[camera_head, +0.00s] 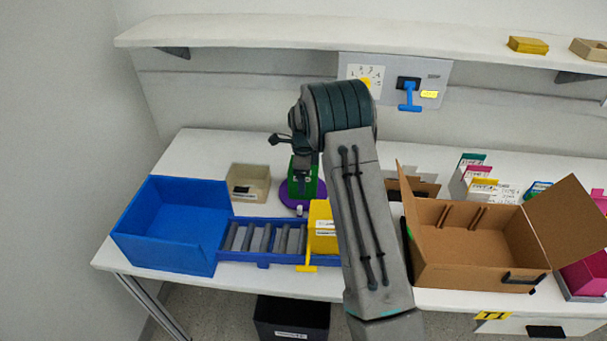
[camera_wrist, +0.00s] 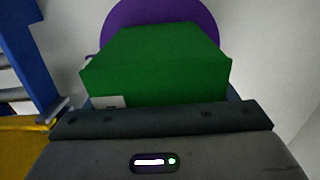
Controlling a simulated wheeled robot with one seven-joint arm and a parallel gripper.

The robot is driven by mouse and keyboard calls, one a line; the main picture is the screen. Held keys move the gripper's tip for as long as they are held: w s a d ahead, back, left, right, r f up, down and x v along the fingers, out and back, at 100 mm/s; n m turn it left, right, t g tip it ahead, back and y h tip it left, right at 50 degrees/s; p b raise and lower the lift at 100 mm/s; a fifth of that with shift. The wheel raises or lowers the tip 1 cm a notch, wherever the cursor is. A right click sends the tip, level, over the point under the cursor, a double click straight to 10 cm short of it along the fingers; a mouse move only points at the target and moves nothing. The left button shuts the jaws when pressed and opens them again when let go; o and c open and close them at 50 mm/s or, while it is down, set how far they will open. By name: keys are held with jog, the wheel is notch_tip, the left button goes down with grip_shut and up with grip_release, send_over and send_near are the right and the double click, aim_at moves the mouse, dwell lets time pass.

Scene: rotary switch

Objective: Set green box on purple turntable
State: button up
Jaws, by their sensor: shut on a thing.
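The green box (camera_head: 308,188) is upright at my gripper, in front of and over the purple turntable (camera_head: 288,196) in the head view. In the wrist view the green box (camera_wrist: 155,65) fills the middle, with a small white label on its lower left. The purple turntable (camera_wrist: 160,12) shows as a round disc behind and beyond it. My gripper (camera_head: 303,174) points down and is shut on the green box; its dark body (camera_wrist: 160,120) hides the near side of the box. I cannot tell whether the box touches the turntable.
A blue bin (camera_head: 172,225) and a blue roller rack (camera_head: 262,240) stand to the left. A beige bin (camera_head: 248,183) is left of the turntable. A yellow bin (camera_head: 322,228) is close in front. An open cardboard box (camera_head: 470,245) stands right. A switch panel (camera_head: 395,82) is behind.

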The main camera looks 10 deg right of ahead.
jog(key=shift+r, duration=0.1)
jog(key=shift+f, duration=0.2)
jog(key=o, duration=1.1)
jog(key=shift+o, duration=0.2)
notch_tip(320, 180, up, 12)
jog(key=shift+s+r+b, duration=0.1)
jog(key=shift+r+b, duration=0.1)
jog(key=shift+b, duration=0.55)
jog(key=s+r+n+t, duration=0.1)
jog(key=s+r+n, duration=0.4)
jog(key=s, duration=0.3)
jog(key=s+r+n+t, duration=0.1)
jog(key=s+r+n, duration=0.4)
jog(key=s, duration=0.4)
jog(key=s+f+n+t, duration=0.1)
jog(key=s+f+n, duration=0.1)
jog(key=s+n, duration=0.9)
jog(key=s, duration=0.9)
jog(key=shift+f+n, duration=0.15)
jog(key=shift+n, duration=0.25)
